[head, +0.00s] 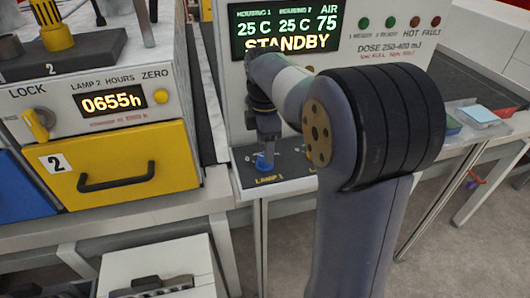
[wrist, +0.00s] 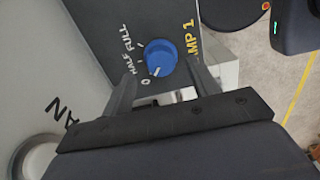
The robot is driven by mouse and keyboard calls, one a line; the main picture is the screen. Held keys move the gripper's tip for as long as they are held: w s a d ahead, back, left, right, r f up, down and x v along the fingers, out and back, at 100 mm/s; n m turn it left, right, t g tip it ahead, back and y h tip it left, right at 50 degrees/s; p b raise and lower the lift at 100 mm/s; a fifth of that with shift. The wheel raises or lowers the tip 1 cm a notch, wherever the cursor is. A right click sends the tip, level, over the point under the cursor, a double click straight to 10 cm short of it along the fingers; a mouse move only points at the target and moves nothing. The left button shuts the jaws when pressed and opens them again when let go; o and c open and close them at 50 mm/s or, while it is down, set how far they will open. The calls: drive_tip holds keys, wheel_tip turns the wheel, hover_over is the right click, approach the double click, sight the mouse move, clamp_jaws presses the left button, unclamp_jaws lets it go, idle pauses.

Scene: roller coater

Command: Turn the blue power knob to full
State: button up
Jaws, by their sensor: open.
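The blue power knob (head: 264,163) is on the dark sloped panel above the LAMP 1 label in the head view. In the wrist view the knob (wrist: 161,56) has 0, HALF and FULL marks to its left. A pale pointer mark on its lower-left edge appears to face the 0. My gripper (head: 266,138) points down just above the knob. In the wrist view its two fingers (wrist: 162,74) are open, one to each side and slightly below the knob, with nothing between them. Contact with the knob cannot be told.
A display (head: 285,30) reading STANDBY is on the cabinet behind. My arm hides the panel's right part. A yellow drawer (head: 125,165) with a black handle and a LOCK knob (head: 38,123) are on the left. A cyan block (head: 480,113) lies on a tray at right.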

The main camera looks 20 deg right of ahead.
drive_tip(key=shift+a+f, duration=0.1)
drive_tip(key=shift+f, duration=1.5)
drive_tip(key=c, duration=1)
